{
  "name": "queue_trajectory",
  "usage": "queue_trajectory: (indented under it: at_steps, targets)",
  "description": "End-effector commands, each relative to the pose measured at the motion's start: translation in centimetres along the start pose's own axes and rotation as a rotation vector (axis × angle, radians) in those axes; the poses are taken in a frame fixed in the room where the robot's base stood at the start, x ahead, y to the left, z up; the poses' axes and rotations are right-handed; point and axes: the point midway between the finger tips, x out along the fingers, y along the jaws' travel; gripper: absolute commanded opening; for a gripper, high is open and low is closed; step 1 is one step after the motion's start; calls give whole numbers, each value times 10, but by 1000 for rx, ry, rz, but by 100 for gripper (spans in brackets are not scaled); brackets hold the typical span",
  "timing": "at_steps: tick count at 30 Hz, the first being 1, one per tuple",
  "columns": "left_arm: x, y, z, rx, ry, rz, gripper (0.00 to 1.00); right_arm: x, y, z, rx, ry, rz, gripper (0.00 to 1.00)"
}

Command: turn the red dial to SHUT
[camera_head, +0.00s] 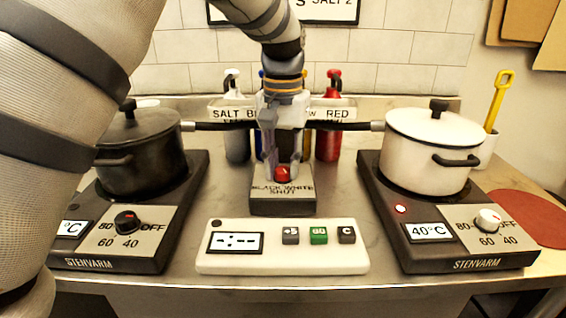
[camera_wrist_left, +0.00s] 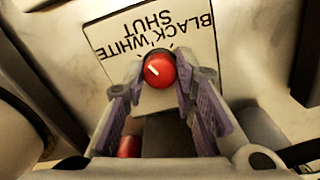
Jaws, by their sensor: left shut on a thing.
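The red dial (camera_head: 282,174) sits on a dark box with a light label plate (camera_head: 262,188) reading BLACK, WHITE and SHUT, in the middle of the counter. In the left wrist view the dial (camera_wrist_left: 160,70) lies between the fingertips, and the lettering is upside down. Its white mark points to the upper left there, roughly to the WHITE side rather than straight at SHUT. My left gripper (camera_head: 283,160) reaches down from above and is shut on the dial; it also shows in the left wrist view (camera_wrist_left: 160,82). My right gripper is not in view.
A black pot (camera_head: 140,150) and a white pot (camera_head: 432,145) stand on hotplates at either side, handles pointing inward near my gripper. A white panel with buttons (camera_head: 283,260) lies in front. Several bottles, one red (camera_head: 329,135), stand behind.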

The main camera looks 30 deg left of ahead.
Motion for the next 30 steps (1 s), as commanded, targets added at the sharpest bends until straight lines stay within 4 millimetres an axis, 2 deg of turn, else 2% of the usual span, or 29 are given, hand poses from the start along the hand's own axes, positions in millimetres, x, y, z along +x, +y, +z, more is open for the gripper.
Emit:
queue_trajectory:
  at_steps: [15, 30]
  targets:
    - [0, 0, 0, 372, 2, 0, 0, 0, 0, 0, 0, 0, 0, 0]
    - [-1, 0, 0, 484, 2, -2, 0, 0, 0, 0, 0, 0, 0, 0]
